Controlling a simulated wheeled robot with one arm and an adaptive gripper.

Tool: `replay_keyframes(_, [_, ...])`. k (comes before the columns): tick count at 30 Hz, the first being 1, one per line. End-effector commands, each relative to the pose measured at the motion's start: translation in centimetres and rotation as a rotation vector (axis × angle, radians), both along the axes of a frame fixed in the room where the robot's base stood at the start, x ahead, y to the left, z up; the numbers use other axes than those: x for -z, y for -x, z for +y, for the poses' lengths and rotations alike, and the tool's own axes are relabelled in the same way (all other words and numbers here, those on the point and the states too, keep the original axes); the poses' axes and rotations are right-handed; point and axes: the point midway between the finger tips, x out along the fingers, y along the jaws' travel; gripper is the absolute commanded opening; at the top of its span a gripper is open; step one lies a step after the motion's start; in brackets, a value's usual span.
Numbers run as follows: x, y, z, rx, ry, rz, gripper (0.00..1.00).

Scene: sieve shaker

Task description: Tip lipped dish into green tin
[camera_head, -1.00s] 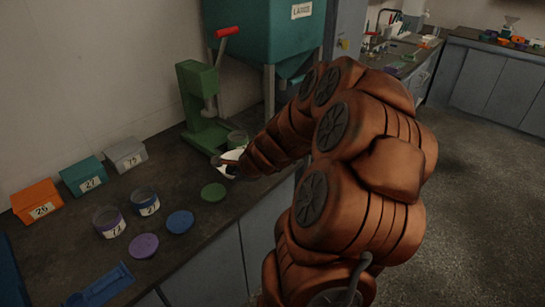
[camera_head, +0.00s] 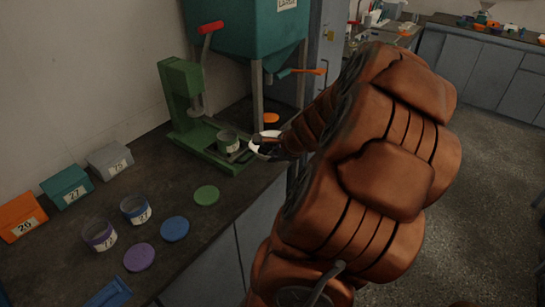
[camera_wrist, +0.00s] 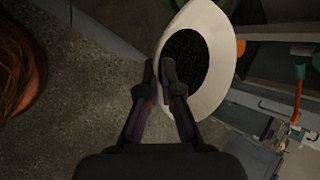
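The lipped dish (camera_head: 256,149) is white and holds dark granules. It hangs over the counter's front edge, to the right of the green tin (camera_head: 228,142), and apart from it. The tin stands open and upright on the base of the green press, with a pale label. In the wrist view the dish (camera_wrist: 224,88) shows its dark contents and wide pale rim. My gripper (camera_wrist: 158,72) has its fingertips close together at the dish's left rim, shut on it. In the head view my gripper (camera_head: 268,140) is small and partly hidden by my arm.
The green press (camera_head: 183,92) with a red handle stands behind the tin. A green lid (camera_head: 206,195), a blue lid (camera_head: 174,228) and a purple lid (camera_head: 139,257) lie on the counter. Two open labelled tins (camera_head: 136,208) and several labelled boxes (camera_head: 66,186) stand left.

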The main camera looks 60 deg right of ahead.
Motion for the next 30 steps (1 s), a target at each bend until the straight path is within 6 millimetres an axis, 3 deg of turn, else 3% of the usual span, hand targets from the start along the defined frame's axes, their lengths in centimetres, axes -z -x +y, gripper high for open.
replay_keyframes(14, [-4.1, -0.2, 0.2, -0.004, 0.0, -0.001, 0.0])
replay_keyframes(30, [-3.7, -4.7, 0.7, -0.006, -0.001, -0.002, 0.0])
